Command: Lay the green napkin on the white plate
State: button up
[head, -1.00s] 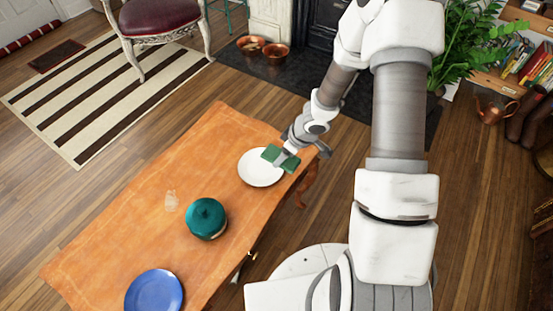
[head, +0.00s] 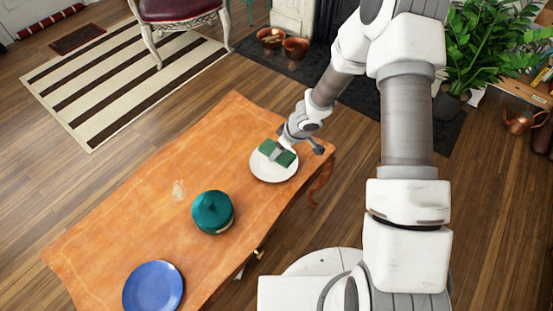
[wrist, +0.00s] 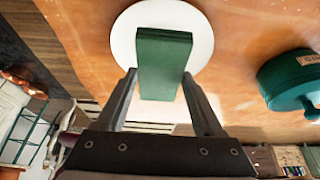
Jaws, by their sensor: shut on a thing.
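The green napkin (head: 268,147) is a folded strip held in my gripper (head: 279,153), over the far part of the white plate. The white plate (head: 274,174) lies near the far right end of the orange-brown table. In the wrist view, the napkin (wrist: 165,50) sits between my two fingers and reaches over the plate (wrist: 200,45), whose rim shows on both sides. My gripper is shut on the napkin. I cannot tell whether the napkin touches the plate.
A teal lidded pot (head: 212,212) stands mid-table, and it also shows at the right of the wrist view (wrist: 290,82). A blue plate (head: 153,287) lies at the near end. The table (head: 130,225) has bare room left of the pot.

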jog(key=shift+w+a+f, duration=0.3)
jog(key=shift+a+f, duration=0.05)
jog(key=shift+a, duration=0.2)
notch_tip(320, 180, down, 4)
jog(key=b, duration=0.4)
jog(key=shift+f+b, duration=0.25)
jog(key=shift+b, duration=0.05)
jog(key=o, duration=1.3)
jog(key=shift+r+p, duration=0.45)
jog(key=shift+r, duration=0.05)
jog(key=p+v, duration=0.7)
jog(key=v, duration=0.4)
jog(key=shift+s+d+r, duration=0.15)
jog(key=shift+r, duration=0.2)
